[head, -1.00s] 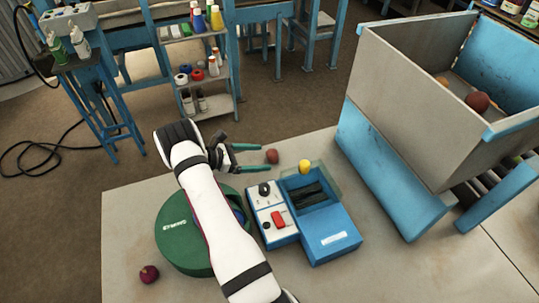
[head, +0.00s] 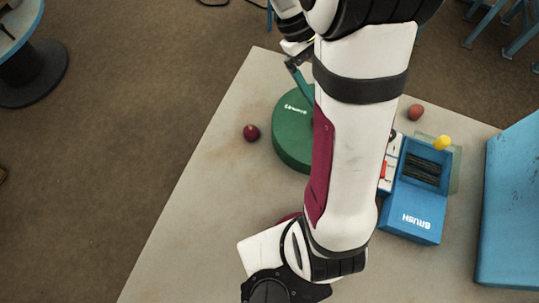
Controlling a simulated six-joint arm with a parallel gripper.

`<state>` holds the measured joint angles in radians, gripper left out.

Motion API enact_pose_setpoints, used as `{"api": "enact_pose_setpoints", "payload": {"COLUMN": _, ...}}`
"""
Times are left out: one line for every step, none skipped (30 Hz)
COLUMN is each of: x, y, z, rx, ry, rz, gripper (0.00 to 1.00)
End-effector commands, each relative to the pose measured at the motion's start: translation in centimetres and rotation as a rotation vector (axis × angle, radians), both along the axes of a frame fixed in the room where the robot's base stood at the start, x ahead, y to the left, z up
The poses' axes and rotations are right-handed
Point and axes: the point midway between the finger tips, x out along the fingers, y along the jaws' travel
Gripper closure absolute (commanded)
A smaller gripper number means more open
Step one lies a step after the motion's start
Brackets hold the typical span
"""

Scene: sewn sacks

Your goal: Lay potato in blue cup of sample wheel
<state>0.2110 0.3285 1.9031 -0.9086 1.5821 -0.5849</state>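A reddish-brown round item (head: 415,112), perhaps the potato, lies on the table just beyond the blue brush machine (head: 412,222). The green sample wheel (head: 290,140) stands on the table, mostly covered by my arm. Its cups, the blue one included, are hidden. My gripper (head: 303,88) is at the upper middle, near the wheel's far edge. One teal finger shows beside my arm; the rest is hidden, so I cannot tell whether it is open or holds anything. The reddish-brown item is well to its right.
A dark red round item (head: 251,132) lies left of the wheel. A yellow item (head: 442,142) is at the machine's far end. A large blue stand (head: 512,210) is at the right. The table (head: 190,235) is clear at the left front.

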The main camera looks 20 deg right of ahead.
Motion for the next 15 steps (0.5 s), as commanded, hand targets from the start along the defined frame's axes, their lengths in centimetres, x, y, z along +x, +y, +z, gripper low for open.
{"api": "enact_pose_setpoints", "payload": {"x": -2.1, "y": 3.6, "z": 1.7, "rx": 0.038, "ry": -0.113, "rz": -0.082, "gripper": 0.07}}
{"api": "enact_pose_setpoints", "payload": {"x": -3.5, "y": 5.8, "z": 2.3, "rx": 0.069, "ry": -0.179, "rz": -0.145, "gripper": 0.07}}
{"api": "enact_pose_setpoints", "payload": {"x": -5.4, "y": 8.6, "z": 2.8, "rx": 0.115, "ry": -0.256, "rz": -0.231, "gripper": 0.07}}
{"api": "enact_pose_setpoints", "payload": {"x": -6.8, "y": 10.5, "z": 2.9, "rx": 0.150, "ry": -0.304, "rz": -0.293, "gripper": 0.07}}
{"api": "enact_pose_setpoints", "payload": {"x": -8.1, "y": 12.1, "z": 3.0, "rx": 0.185, "ry": -0.346, "rz": -0.350, "gripper": 0.07}}
{"api": "enact_pose_setpoints", "payload": {"x": -9.5, "y": 14.0, "z": 2.9, "rx": 0.227, "ry": -0.390, "rz": -0.418, "gripper": 0.07}}
{"api": "enact_pose_setpoints", "payload": {"x": -10.5, "y": 15.2, "z": 2.8, "rx": 0.257, "ry": -0.415, "rz": -0.464, "gripper": 0.07}}
{"api": "enact_pose_setpoints", "payload": {"x": -11.3, "y": 16.1, "z": 2.7, "rx": 0.281, "ry": -0.434, "rz": -0.503, "gripper": 0.07}}
{"api": "enact_pose_setpoints", "payload": {"x": -12.0, "y": 17.1, "z": 2.5, "rx": 0.309, "ry": -0.454, "rz": -0.547, "gripper": 0.07}}
{"api": "enact_pose_setpoints", "payload": {"x": -12.5, "y": 17.7, "z": 2.4, "rx": 0.326, "ry": -0.463, "rz": -0.572, "gripper": 0.09}}
{"api": "enact_pose_setpoints", "payload": {"x": -12.8, "y": 18.1, "z": 2.3, "rx": 0.337, "ry": -0.469, "rz": -0.590, "gripper": 0.14}}
{"api": "enact_pose_setpoints", "payload": {"x": -13.1, "y": 18.4, "z": 2.2, "rx": 0.348, "ry": -0.475, "rz": -0.608, "gripper": 0.21}}
{"api": "enact_pose_setpoints", "payload": {"x": -13.2, "y": 18.5, "z": 2.1, "rx": 0.352, "ry": -0.476, "rz": -0.615, "gripper": 0.27}}
{"api": "enact_pose_setpoints", "payload": {"x": -13.2, "y": 18.6, "z": 2.1, "rx": 0.353, "ry": -0.477, "rz": -0.618, "gripper": 0.32}}
{"api": "enact_pose_setpoints", "payload": {"x": -13.3, "y": 18.6, "z": 2.1, "rx": 0.354, "ry": -0.476, "rz": -0.619, "gripper": 0.38}}
